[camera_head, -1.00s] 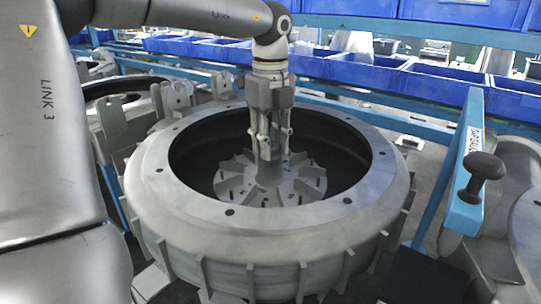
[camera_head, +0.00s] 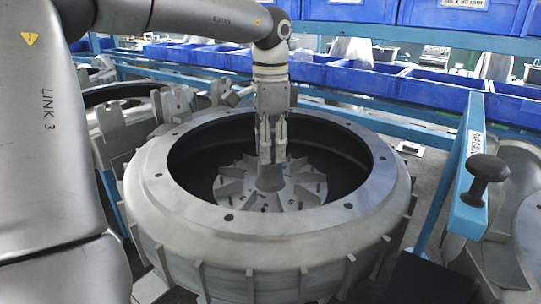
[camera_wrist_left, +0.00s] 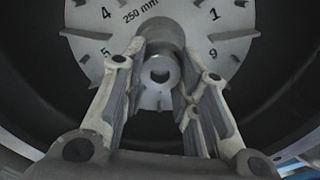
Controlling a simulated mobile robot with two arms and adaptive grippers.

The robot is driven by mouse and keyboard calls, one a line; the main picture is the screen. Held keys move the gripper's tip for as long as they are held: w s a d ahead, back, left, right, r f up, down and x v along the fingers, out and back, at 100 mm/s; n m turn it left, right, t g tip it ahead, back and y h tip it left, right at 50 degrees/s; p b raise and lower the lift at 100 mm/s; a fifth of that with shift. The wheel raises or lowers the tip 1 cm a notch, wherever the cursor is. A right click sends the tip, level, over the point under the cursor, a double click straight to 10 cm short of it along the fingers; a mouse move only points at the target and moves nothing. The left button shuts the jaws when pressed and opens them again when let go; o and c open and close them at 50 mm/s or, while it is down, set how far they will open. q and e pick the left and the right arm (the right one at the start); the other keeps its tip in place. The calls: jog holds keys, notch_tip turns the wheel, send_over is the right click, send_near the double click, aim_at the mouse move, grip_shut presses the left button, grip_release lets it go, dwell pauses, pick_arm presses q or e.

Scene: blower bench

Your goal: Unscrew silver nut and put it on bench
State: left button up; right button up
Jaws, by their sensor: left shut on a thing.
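The grey finned impeller (camera_head: 230,187) sits inside the large round blower housing (camera_head: 160,205), with a central hub (camera_head: 270,178) rising from it. My left gripper (camera_head: 272,160) points down at the top of this hub, its fingers close together. In the left wrist view, the left gripper's fingers (camera_wrist_left: 164,55) lie on either side of a small silver round part with a dark hole (camera_wrist_left: 159,72), apparently the nut, and are shut on it. The nut is hidden by the fingers in the head view. My right gripper is not in view.
The housing's raised rim surrounds the gripper. A blue bar with a black knob (camera_head: 488,168) stands at the right. Blue bins (camera_head: 440,88) line the back behind a blue rail. Other grey housings (camera_head: 105,97) stand at the left and right.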

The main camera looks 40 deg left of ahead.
pick_arm(q)
jog(key=n, duration=0.3)
jog(key=shift+n, duration=0.3)
jog(key=o, duration=0.8)
jog(key=shift+s, duration=0.1)
